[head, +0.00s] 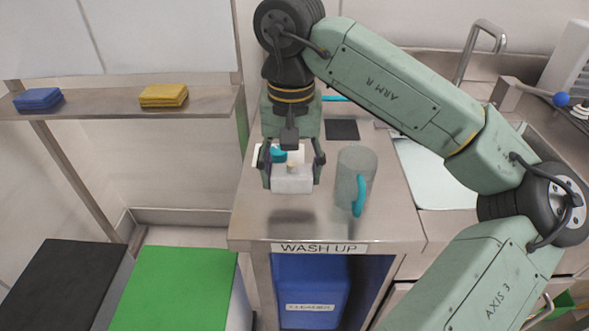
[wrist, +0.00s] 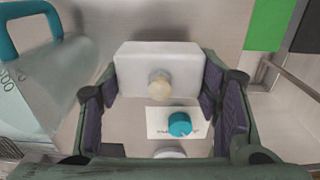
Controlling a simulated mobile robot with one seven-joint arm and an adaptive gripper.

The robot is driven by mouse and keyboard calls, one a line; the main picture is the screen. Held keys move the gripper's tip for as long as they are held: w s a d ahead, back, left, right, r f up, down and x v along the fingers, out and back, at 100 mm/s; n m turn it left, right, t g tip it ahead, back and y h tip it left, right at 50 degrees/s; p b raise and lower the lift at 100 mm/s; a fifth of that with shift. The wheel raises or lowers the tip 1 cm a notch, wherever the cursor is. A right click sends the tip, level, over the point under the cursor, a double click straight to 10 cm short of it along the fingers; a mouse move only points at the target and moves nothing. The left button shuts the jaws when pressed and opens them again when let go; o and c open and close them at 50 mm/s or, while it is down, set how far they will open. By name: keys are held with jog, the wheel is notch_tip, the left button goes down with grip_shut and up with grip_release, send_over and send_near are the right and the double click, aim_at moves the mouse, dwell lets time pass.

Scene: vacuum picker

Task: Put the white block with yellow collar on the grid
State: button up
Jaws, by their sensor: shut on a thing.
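The white block (head: 292,182) sits between the two fingers of my gripper (head: 292,172), over the front left of the steel counter. In the wrist view the white block (wrist: 135,72) fills the gap between the purple pads of my gripper (wrist: 160,88), which is shut on its sides. A small cream-yellow round part, likely the collar (wrist: 159,86), stands out from the block's face. No grid is clearly recognisable; a dark flat square (head: 342,130) lies farther back on the counter.
A clear jug (head: 352,170) with a teal handle stands close to the right of my gripper. A teal cap (wrist: 179,123) is over a white card (wrist: 156,118) beyond the block. A sink (head: 435,170) lies to the right. Yellow and blue cloths (head: 163,95) lie on the left shelf.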

aim_at(294, 180)
jog(key=shift+w+d, duration=0.1)
jog(key=shift+w, duration=0.75)
notch_tip(294, 180, down, 4)
jog(key=shift+r+p, duration=0.25)
jog(key=shift+p, duration=0.55)
jog(key=shift+f, duration=0.1)
jog(key=shift+f+b, duration=0.2)
jog(key=shift+b, duration=0.1)
jog(key=o, duration=1.2)
jog(key=shift+r, duration=0.1)
